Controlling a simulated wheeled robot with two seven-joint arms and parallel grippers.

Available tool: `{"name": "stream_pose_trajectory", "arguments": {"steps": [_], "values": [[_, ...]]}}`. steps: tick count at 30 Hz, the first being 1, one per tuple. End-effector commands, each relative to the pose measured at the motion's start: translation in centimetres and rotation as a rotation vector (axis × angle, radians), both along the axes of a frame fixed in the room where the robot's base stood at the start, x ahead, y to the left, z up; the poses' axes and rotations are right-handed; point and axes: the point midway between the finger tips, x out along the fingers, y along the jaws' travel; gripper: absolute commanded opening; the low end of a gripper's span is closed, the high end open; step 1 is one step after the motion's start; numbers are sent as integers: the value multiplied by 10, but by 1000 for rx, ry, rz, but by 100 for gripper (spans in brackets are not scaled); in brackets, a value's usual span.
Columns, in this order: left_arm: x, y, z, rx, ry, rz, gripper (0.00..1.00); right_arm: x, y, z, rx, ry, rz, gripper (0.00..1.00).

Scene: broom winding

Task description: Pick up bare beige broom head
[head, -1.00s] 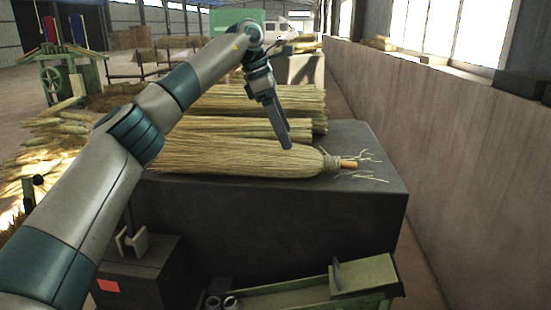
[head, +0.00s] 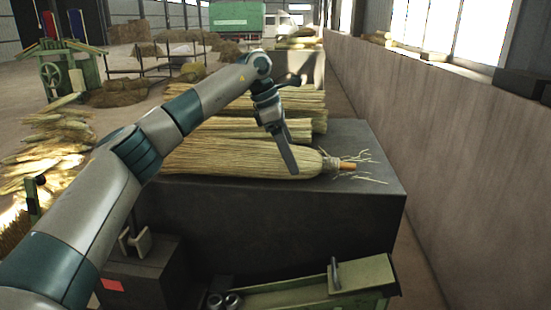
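A bare beige broom head (head: 225,158) lies on its side on the dark block-like table (head: 300,205). Its bound neck and short orange-brown handle stub (head: 346,166) point right, with loose straws around them. My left gripper (head: 292,168) reaches down over the broom head near its neck end. Its fingers overlap the straw in this view. I cannot tell whether they touch it or how far apart they are. My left arm hides part of the bristle end. My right gripper is not in view.
More straw bundles (head: 305,103) lie behind the broom head on the table. A green metal tool bench (head: 310,292) stands in front. A long low wall (head: 460,150) runs along the right.

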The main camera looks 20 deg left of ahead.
Motion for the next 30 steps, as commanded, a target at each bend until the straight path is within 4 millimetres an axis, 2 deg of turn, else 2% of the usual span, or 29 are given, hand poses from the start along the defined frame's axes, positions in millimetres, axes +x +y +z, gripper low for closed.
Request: {"name": "stream_pose_trajectory", "arguments": {"steps": [2, 9, 23, 27, 30], "values": [[-2, -3, -7, 1, 3, -1, 82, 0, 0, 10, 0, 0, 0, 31], [1, -10, -26, 0, 1, 0, 82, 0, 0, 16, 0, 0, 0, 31], [1, -10, -27, 0, 0, 0, 82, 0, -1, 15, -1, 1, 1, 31], [1, -10, -27, 0, 0, 0, 48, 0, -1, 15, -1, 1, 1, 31], [1, -10, -27, 0, 0, 0, 28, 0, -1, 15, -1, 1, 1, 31]]}}
